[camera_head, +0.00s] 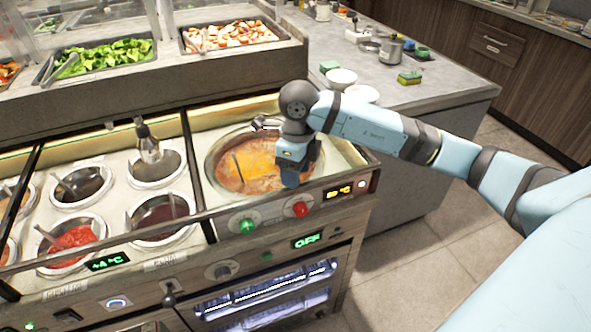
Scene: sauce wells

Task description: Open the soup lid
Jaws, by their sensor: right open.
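The round soup well (211,160) is set in the right end of the steel counter, and orange-brown soup (250,165) shows inside its rim. A thin dark line crosses the soup. A small dark and metal fitting (262,123) is at the well's back edge. I cannot tell whether a clear lid covers the soup. My right gripper (292,180) points down over the right side of the well and is open. The wrist hides the well's back right rim, and contact cannot be made out. My left gripper is not in view.
Several sauce wells (104,187) with ladles are on the left; a dark-topped metal object (148,140) stands over one. Knobs (300,209) line the front panel. A raised shelf (215,72) with food trays is behind. Bowls (341,78) stand on the grey counter (440,88).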

